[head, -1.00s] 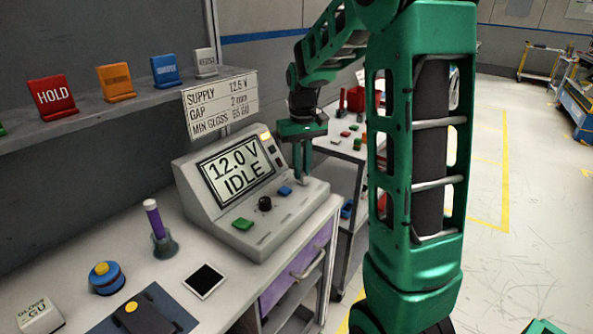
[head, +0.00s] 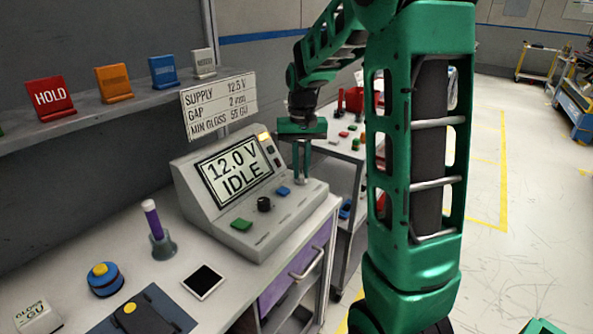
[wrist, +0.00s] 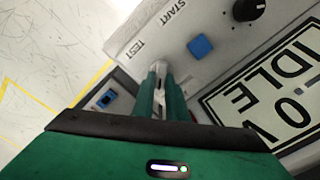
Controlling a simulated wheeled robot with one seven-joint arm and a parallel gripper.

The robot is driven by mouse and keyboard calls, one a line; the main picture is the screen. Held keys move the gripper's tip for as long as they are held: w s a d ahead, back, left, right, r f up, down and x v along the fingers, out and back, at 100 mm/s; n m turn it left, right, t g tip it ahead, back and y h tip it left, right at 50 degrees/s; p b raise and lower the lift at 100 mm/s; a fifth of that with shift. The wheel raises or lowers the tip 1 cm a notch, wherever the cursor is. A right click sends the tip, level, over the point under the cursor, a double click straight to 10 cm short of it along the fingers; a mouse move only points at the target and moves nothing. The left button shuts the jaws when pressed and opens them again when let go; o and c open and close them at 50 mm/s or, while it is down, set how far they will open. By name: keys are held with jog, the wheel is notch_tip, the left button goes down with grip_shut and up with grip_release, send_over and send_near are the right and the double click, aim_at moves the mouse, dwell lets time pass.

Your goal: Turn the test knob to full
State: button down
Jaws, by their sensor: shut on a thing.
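The grey test console (head: 255,241) stands on the bench, its screen (head: 238,170) reading "12.0 V IDLE". My gripper (head: 301,180) points down at the right end of its sloped panel. In the wrist view my gripper (wrist: 160,82) is shut on the small pale test knob (wrist: 158,67) beside the "TEST" label. The fingers hide most of the knob, so its angle cannot be told. A blue button (wrist: 200,47) by "START" and a black dial (wrist: 247,9) lie farther along the panel. A green button (head: 241,224) sits at the panel's left.
A sign (head: 219,104) with supply and gap values stands behind the console. A shelf (head: 100,113) holds several coloured cards.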

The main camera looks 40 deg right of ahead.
aim_at(301, 172)
jog(key=shift+s+d+f, duration=0.1)
jog(key=shift+s, duration=0.1)
jog(key=c, duration=1.8)
grip_release()
jog(key=shift+o, duration=0.2)
jog(key=shift+w, duration=0.1)
notch_tip(301, 172, up, 11)
jog(key=shift+f, duration=0.1)
jog(key=s+a+f, duration=0.1)
jog(key=s+f, duration=0.2)
jog(key=s, duration=0.6)
jog(key=s+a+f, duration=0.1)
jog(key=s+f, duration=0.3)
jog(key=s, duration=0.6)
jog(key=s+a+f, duration=0.2)
jog(key=s+f, duration=0.1)
jog(key=s, duration=0.7)
jog(key=shift+f, duration=0.4)
